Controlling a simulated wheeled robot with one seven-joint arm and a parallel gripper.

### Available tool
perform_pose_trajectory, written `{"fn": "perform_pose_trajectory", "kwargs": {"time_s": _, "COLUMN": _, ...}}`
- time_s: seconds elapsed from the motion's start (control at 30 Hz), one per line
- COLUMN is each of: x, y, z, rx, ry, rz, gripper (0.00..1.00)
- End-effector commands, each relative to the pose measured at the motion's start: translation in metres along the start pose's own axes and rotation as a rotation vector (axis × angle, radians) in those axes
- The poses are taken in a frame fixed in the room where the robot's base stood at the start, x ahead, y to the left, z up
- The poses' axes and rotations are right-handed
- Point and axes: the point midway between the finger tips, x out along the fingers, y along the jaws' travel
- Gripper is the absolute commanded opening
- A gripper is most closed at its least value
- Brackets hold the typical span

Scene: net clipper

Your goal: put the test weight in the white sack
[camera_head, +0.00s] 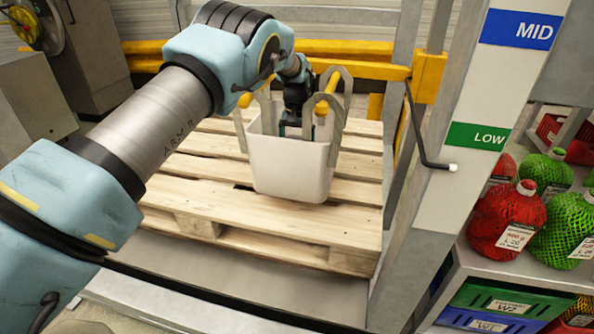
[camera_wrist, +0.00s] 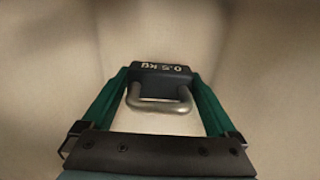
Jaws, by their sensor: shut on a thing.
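The white sack (camera_head: 290,168) stands open on a wooden pallet, with grey strap handles and yellow grips. My gripper (camera_head: 292,122) reaches down into its mouth, and the sack's front wall hides the fingertips in the head view. In the wrist view my gripper (camera_wrist: 160,88) has its green fingers closed on the sides of the test weight (camera_wrist: 160,72). I cannot tell whether the weight touches the sack's bottom.
The wooden pallet (camera_head: 280,222) lies under the sack, with yellow rails (camera_head: 350,68) behind. A grey post with "MID" and "LOW" labels (camera_head: 478,136) stands to the right. Red and green netted containers (camera_head: 507,217) sit on a shelf beyond it, above labelled crates (camera_head: 500,298).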

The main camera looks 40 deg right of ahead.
Motion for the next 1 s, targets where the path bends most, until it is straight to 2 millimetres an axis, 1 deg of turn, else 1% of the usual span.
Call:
{"fn": "perform_pose_trajectory", "kwargs": {"time_s": 0.03, "x": 0.010, "y": 0.000, "z": 0.000, "rx": 0.001, "ry": -0.002, "rz": -0.001, "gripper": 0.00}}
{"fn": "perform_pose_trajectory", "kwargs": {"time_s": 0.1, "x": 0.021, "y": 0.000, "z": 0.000, "rx": 0.000, "ry": -0.001, "rz": -0.001, "gripper": 0.00}}
{"fn": "perform_pose_trajectory", "kwargs": {"time_s": 0.27, "x": 0.034, "y": 0.001, "z": 0.000, "rx": 0.000, "ry": 0.001, "rz": 0.000, "gripper": 0.00}}
{"fn": "perform_pose_trajectory", "kwargs": {"time_s": 0.5, "x": 0.063, "y": 0.000, "z": 0.000, "rx": 0.000, "ry": 0.001, "rz": 0.000, "gripper": 0.00}}
{"fn": "perform_pose_trajectory", "kwargs": {"time_s": 0.77, "x": 0.065, "y": 0.001, "z": -0.001, "rx": 0.000, "ry": 0.002, "rz": 0.000, "gripper": 0.00}}
{"fn": "perform_pose_trajectory", "kwargs": {"time_s": 0.9, "x": 0.070, "y": 0.000, "z": -0.001, "rx": 0.000, "ry": 0.002, "rz": 0.001, "gripper": 0.00}}
{"fn": "perform_pose_trajectory", "kwargs": {"time_s": 0.93, "x": 0.069, "y": 0.000, "z": 0.000, "rx": 0.000, "ry": 0.000, "rz": 0.000, "gripper": 0.97}}
{"fn": "perform_pose_trajectory", "kwargs": {"time_s": 0.97, "x": 0.069, "y": 0.000, "z": 0.000, "rx": 0.000, "ry": 0.000, "rz": 0.000, "gripper": 1.00}}
{"fn": "perform_pose_trajectory", "kwargs": {"time_s": 1.0, "x": 0.069, "y": 0.000, "z": 0.000, "rx": 0.000, "ry": 0.000, "rz": 0.000, "gripper": 1.00}}
